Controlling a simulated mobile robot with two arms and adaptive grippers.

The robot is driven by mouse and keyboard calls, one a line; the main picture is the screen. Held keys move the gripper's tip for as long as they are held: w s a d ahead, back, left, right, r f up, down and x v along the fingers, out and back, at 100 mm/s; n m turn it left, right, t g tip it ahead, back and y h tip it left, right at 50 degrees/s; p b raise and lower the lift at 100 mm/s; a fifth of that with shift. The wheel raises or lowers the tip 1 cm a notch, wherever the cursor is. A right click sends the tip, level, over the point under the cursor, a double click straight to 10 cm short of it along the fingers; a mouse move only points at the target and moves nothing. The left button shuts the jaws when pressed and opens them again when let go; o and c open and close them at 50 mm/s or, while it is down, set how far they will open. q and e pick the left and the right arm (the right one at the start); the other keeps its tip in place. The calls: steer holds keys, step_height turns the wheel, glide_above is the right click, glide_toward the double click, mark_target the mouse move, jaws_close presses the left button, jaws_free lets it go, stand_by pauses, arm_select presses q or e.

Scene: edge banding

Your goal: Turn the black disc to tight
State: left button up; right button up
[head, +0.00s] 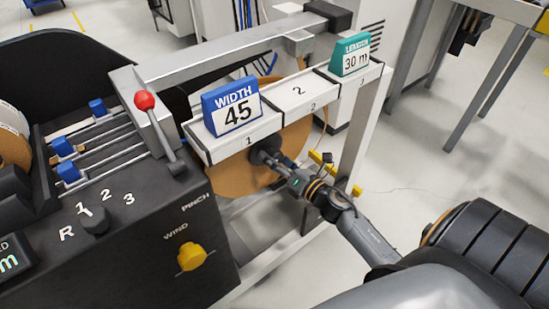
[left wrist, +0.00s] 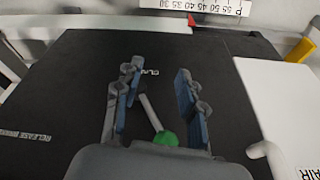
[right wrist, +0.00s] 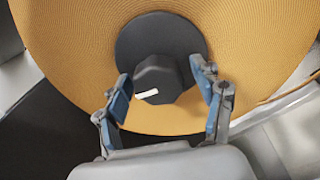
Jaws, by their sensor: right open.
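The black disc (right wrist: 160,35) sits at the middle of a large tan coil (right wrist: 75,45) in the right wrist view. A black knob (right wrist: 158,75) with a white mark at its lower left stands out from it. In the head view the disc (head: 262,152) is partly hidden behind my right gripper (head: 279,162). My right gripper is open, its blue-padded fingers on either side of the knob; I cannot tell whether they touch it. My left gripper (left wrist: 156,78) is open above a dark panel, with a green-ended lever (left wrist: 165,138) showing between its fingers.
A white shelf (head: 295,98) with a blue WIDTH 45 sign (head: 232,108) and a teal LENGTH 30 m sign (head: 351,54) runs above the coil. A black machine with a red-knobbed lever (head: 145,101) and yellow knob (head: 191,257) stands left.

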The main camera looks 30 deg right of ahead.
steer(key=shift+c, duration=0.4)
steer(key=c, duration=1)
steer(key=shift+r, duration=0.1)
steer(key=shift+c, duration=0.3)
arm_select(q)
steer(key=shift+r, duration=0.1)
arm_select(e)
steer(key=shift+r+m, duration=0.1)
steer(key=shift+m, duration=1.2)
steer(key=m+p, duration=0.1)
steer(key=m, duration=0.1)
steer(key=m+p, duration=0.1)
steer(key=m, duration=0.2)
steer(key=m+t+p, duration=0.1)
steer(key=m, duration=0.2)
steer(key=shift+a+r+h, duration=0.1)
steer(key=shift+r+h, duration=0.15)
steer(key=shift+h, duration=0.05)
arm_select(q)
step_height(320, 180, down, 13)
steer(key=shift+s+g+p, duration=0.35)
steer(key=shift+g, duration=0.05)
arm_select(e)
steer(key=shift+m, duration=1)
arm_select(q)
steer(key=shift+d+r, duration=0.1)
